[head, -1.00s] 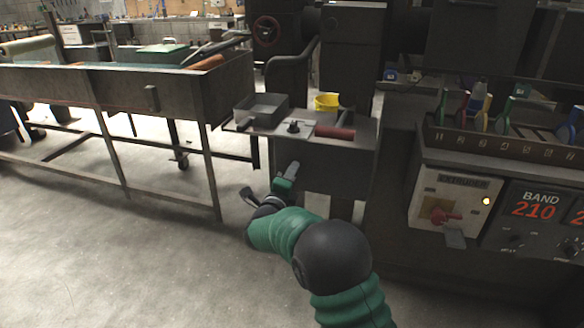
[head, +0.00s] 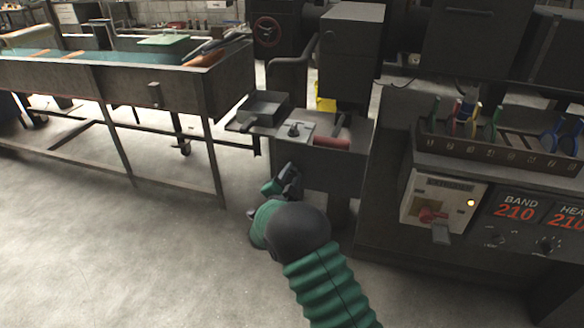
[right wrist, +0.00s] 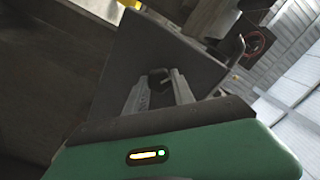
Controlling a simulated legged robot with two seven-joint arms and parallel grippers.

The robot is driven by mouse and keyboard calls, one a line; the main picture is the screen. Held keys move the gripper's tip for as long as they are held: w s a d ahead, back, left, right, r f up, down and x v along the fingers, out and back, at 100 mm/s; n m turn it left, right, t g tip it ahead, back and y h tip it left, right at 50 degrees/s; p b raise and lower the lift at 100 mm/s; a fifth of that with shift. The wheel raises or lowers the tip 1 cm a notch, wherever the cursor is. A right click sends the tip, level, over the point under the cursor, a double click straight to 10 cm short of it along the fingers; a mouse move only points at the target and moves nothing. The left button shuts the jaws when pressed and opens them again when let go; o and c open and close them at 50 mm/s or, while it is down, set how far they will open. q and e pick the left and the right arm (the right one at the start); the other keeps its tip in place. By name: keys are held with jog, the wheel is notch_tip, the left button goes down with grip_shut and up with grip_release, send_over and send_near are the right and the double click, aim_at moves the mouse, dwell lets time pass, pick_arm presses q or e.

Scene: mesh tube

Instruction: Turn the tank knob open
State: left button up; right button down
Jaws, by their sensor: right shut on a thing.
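The dark grey tank box (head: 322,176) stands in the middle of the head view, below a small worktop. My right gripper (head: 289,176) is at its front left side, with the arm reaching up from below. In the right wrist view, the two grey fingers (right wrist: 158,82) are shut on a small dark knob (right wrist: 158,76) in front of the tank's dark flat panel (right wrist: 185,62). In the head view the gripper hides this knob. My left gripper is not in view.
On the worktop are a pale plate with a black knob (head: 294,129), a grey tray (head: 262,108) and a red roll (head: 331,141). A long trough (head: 120,86) stands left. The floor front left is clear.

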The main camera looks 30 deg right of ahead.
jog(key=n+p, duration=0.2)
jog(key=n, duration=0.1)
jog(key=n+p, duration=0.1)
jog(key=shift+a+f+n+p, duration=0.1)
jog(key=shift+a+n+p, duration=0.15)
jog(key=shift+n+p, duration=0.15)
jog(key=n+p, duration=0.3)
jog(key=n, duration=0.1)
jog(key=shift+f, duration=0.1)
jog(key=n+p, duration=0.2)
jog(key=n, duration=0.3)
jog(key=shift+f+p, duration=0.1)
jog(key=shift+p, duration=0.2)
jog(key=n+p, duration=0.2)
jog(key=n, duration=0.8)
jog(key=shift+f+n+p, duration=0.1)
jog(key=shift+n+p, duration=0.3)
jog(key=n, duration=1.1)
jog(key=shift+d+f+n, duration=0.1)
jog(key=shift+n, duration=0.3)
jog(key=n, duration=0.6)
